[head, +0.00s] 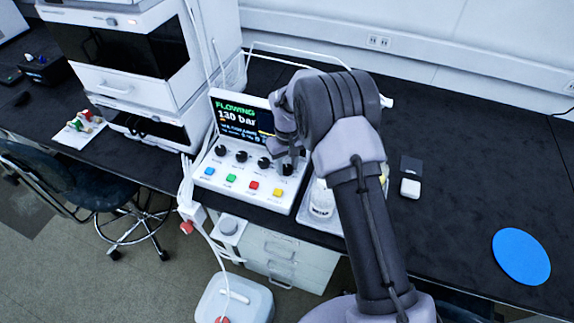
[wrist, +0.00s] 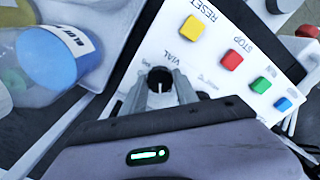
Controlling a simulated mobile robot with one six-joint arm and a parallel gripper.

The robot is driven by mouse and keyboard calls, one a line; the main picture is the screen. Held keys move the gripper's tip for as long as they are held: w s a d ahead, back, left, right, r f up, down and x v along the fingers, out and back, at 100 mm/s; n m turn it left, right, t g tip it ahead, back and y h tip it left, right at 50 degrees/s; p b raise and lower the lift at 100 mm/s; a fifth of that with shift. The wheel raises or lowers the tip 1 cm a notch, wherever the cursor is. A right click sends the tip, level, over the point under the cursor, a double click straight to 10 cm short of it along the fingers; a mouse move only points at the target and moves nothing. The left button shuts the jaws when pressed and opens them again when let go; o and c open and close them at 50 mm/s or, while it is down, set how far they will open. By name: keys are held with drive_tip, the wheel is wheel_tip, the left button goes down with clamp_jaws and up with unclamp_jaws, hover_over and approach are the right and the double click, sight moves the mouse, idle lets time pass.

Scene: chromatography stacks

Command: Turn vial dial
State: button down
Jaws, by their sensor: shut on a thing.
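The control box (head: 227,184) stands on the black bench, with a row of black dials and a row of coloured buttons. Its screen (head: 237,118) reads "FLOWING" and "130 bar". The vial dial (wrist: 159,80) is a black knob with a white mark, beside the "VIAL" label in the wrist view. My gripper (wrist: 161,92) is shut on this dial, one finger on each side. In the head view my gripper (head: 288,160) covers the rightmost dial from above, and part of the screen is hidden behind my arm.
Yellow (wrist: 194,28), red (wrist: 232,59), green and blue buttons lie close to the dial. White instrument stacks (head: 130,80) rise at the left. A blue disc (head: 521,256) lies on the clear right bench.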

drive_tip(key=m+b, duration=0.1)
drive_tip(key=m, duration=1)
drive_tip(key=shift+b, duration=0.4)
drive_tip(key=m+b, duration=0.1)
drive_tip(key=m, duration=0.3)
drive_tip(key=m+b, duration=0.1)
drive_tip(key=m, duration=0.4)
drive_tip(key=shift+m, duration=0.4)
drive_tip(key=m+b, duration=0.2)
drive_tip(key=m, duration=0.3)
drive_tip(key=shift+m, duration=0.3)
drive_tip(key=c, duration=0.9)
unclamp_jaws()
drive_tip(key=shift+c, duration=0.2)
